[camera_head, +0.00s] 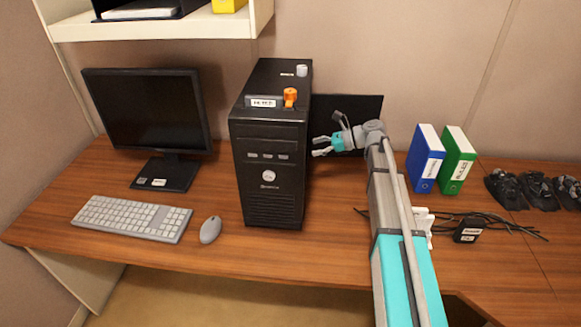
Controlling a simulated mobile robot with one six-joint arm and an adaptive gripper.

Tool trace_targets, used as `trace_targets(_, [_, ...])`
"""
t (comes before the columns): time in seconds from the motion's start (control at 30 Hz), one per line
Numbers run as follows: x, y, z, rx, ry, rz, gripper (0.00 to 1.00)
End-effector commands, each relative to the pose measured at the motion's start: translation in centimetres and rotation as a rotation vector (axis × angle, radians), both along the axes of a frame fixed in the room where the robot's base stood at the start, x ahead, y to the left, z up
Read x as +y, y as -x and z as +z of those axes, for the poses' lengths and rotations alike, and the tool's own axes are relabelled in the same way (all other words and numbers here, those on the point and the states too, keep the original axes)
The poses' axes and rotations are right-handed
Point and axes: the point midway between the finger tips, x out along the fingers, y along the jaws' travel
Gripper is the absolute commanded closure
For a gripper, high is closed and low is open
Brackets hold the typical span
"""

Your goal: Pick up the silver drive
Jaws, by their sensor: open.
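A small silver object (302,71), which looks like the silver drive, stands on the top of the black computer tower (270,185), near its back right corner. An orange object (290,96) stands in front of it on the same top. My gripper (319,146) is open, with nothing seen between its fingers. It is to the right of the tower, lower in the picture than the silver object and apart from it. Its fingers point left toward the tower's side. I cannot tell how far the fingertips are from the tower.
A black monitor (145,110), a keyboard (132,218) and a mouse (210,230) are left of the tower. A dark panel (362,108) stands behind my gripper. Blue (424,160) and green (457,162) binders, cables and a black adapter (468,230) are on the right. A shelf (150,28) hangs above.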

Motion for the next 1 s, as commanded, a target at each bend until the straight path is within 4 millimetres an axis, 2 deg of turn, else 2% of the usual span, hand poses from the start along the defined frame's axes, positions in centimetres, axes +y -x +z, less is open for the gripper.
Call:
trace_targets(0.1, [1.9, 0.0, -1.0, 0.001, 0.000, 0.002, 0.20])
trace_targets(0.33, [4.5, -0.1, -1.8, -0.001, 0.000, 0.001, 0.20])
trace_targets(0.5, [5.2, -0.2, -2.0, 0.000, 0.000, 0.000, 0.20])
trace_targets(0.87, [5.4, -0.1, -2.0, -0.001, 0.000, 0.001, 0.20])
trace_targets(1.0, [6.2, -0.1, -2.3, -0.001, 0.000, 0.001, 0.20])
